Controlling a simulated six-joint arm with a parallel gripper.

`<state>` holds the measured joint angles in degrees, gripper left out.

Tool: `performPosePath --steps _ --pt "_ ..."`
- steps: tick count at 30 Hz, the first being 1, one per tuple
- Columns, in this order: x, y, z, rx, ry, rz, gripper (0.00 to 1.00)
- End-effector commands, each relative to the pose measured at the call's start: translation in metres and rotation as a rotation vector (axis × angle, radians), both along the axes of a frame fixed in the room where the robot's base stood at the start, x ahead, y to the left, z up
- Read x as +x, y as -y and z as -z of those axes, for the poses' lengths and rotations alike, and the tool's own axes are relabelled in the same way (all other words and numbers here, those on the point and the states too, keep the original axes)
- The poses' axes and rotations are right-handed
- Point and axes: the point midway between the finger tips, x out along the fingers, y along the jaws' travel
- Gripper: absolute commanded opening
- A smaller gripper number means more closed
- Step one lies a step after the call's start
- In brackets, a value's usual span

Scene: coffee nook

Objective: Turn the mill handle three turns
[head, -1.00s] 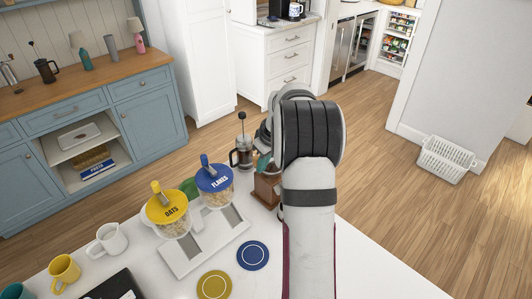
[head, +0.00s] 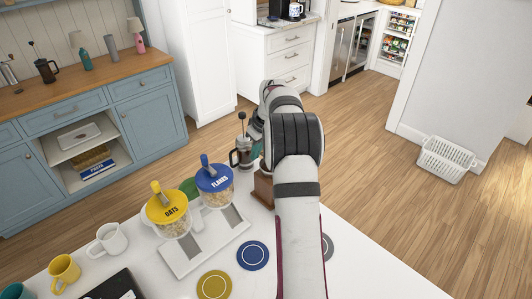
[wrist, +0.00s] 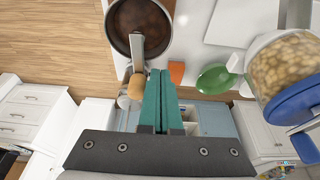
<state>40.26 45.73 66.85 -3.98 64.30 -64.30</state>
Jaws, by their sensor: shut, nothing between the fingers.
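The metal crank arm (wrist: 137,48) crosses the rim and ends in a tan wooden knob (wrist: 137,86). My gripper (wrist: 159,76) has teal fingers pressed together, empty, just right of the knob. I cannot tell whether they touch. In the head view the gripper is mostly hidden.
A French press (head: 242,154) stands behind the mill. The blue-lidded flakes dispenser (head: 215,180) and yellow-lidded oats dispenser (head: 167,210) stand to the left. Coasters, including a blue one (head: 252,255), lie in front.

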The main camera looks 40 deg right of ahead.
Motion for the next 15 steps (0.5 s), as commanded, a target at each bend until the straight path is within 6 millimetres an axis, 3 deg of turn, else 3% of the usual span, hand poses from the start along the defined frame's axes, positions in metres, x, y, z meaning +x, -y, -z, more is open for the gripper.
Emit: performPosePath --steps 5,15 --pt "-0.002 -0.004 -0.004 0.0 0.0 0.0 0.0" --pt "-0.002 -0.003 -0.042 -0.001 0.001 0.0 0.0"
